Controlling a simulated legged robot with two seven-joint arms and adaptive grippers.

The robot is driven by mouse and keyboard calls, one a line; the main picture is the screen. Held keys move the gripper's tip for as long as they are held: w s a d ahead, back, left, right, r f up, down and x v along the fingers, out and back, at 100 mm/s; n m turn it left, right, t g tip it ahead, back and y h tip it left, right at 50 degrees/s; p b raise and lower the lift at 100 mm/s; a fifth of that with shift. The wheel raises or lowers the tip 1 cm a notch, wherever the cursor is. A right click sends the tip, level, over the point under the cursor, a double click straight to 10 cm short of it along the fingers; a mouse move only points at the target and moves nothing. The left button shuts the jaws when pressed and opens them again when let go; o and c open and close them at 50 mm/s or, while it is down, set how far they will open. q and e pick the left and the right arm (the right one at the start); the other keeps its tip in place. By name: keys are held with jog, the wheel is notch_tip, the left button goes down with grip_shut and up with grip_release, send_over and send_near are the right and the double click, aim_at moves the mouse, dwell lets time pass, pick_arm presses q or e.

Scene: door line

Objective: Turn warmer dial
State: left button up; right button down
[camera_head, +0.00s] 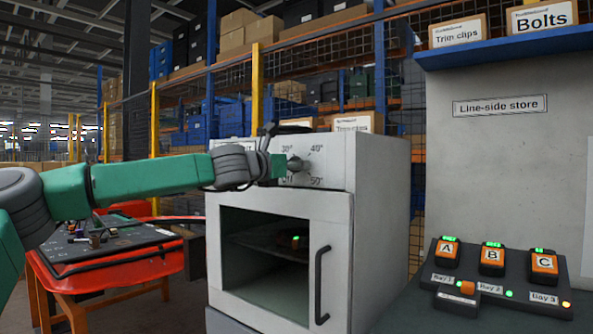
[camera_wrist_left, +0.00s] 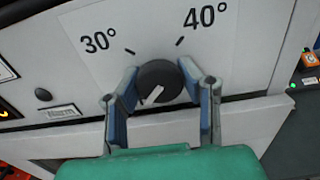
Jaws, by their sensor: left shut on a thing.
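The warmer (camera_head: 380,190) is a pale grey cabinet with a glass-fronted door and a dark vertical handle (camera_head: 321,285). Its round dark dial (camera_head: 297,164) sits on the upper front panel, with 30°, 40°, 50° and an off mark around it. My left gripper (camera_head: 281,165) reaches in from the left and is at the dial. In the left wrist view, its two fingers lie on either side of the dial (camera_wrist_left: 158,82), shut on it. The dial's white mark points to the lower left, away from 30° and 40°. My right gripper is not in view.
A red table (camera_head: 62,272) with a dark board (camera_head: 105,243) stands at left. A dark console with A, B and C modules (camera_head: 492,257) is at right, below a blue shelf (camera_head: 505,45) with boxes. The warmer door is closed; a small green light shows inside.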

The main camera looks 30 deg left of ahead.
pick_arm(q)
jog(key=shift+f, duration=0.55)
jog(key=shift+c, duration=0.2)
jog(key=o, duration=1.2)
jog(key=shift+o, duration=0.2)
jog(key=shift+a+r, duration=0.15)
jog(key=shift+r, duration=0.05)
jog(key=shift+s+r, duration=0.1)
jog(key=shift+r, duration=0.05)
jog(key=s+a, duration=0.1)
jog(key=s, duration=1)
jog(key=shift+s+f, duration=0.2)
jog(key=shift+s, duration=0.1)
